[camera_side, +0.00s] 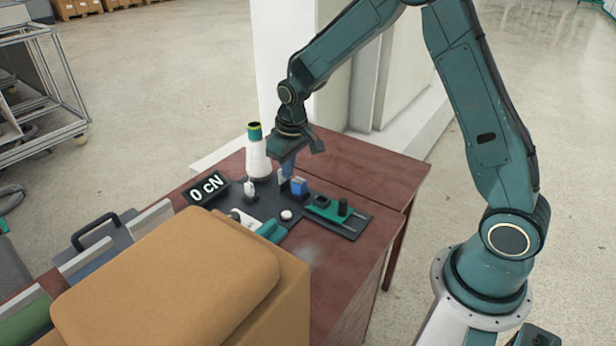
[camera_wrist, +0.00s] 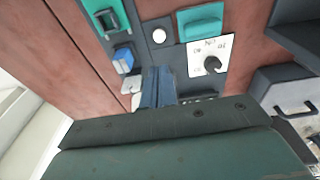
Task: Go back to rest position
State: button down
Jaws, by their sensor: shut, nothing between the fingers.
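My gripper (camera_side: 287,172) hangs pointing down over the dark panel (camera_side: 345,230) on the reddish-brown table. Its fingers are shut with nothing between them. In the side view its tips are close to a blue block (camera_side: 299,186) on the panel; I cannot tell whether they touch anything. In the wrist view the shut blue-grey fingers (camera_wrist: 158,75) show at the centre, apart from the blue block (camera_wrist: 123,56) to their left.
A white cone with a green top (camera_side: 258,150) and a "0 cN" display (camera_side: 208,189) stand left of my gripper. A green slider unit (camera_side: 328,209), a white button (camera_side: 286,215) and a knob (camera_wrist: 211,64) are on the panel. A tan box (camera_side: 170,280) fills the front.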

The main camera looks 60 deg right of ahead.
dwell(0.4)
jog(key=s+a+r+t, duration=0.2)
jog(key=s+r, duration=0.9)
jog(key=r, duration=0.5)
jog(key=s+a+r+t, duration=0.1)
jog(key=s+r, duration=0.1)
jog(key=s, duration=0.6)
jog(key=s+a+r+t, duration=0.1)
jog(key=s+r, duration=0.1)
jog(key=s, duration=0.7)
jog(key=shift+s, duration=0.2)
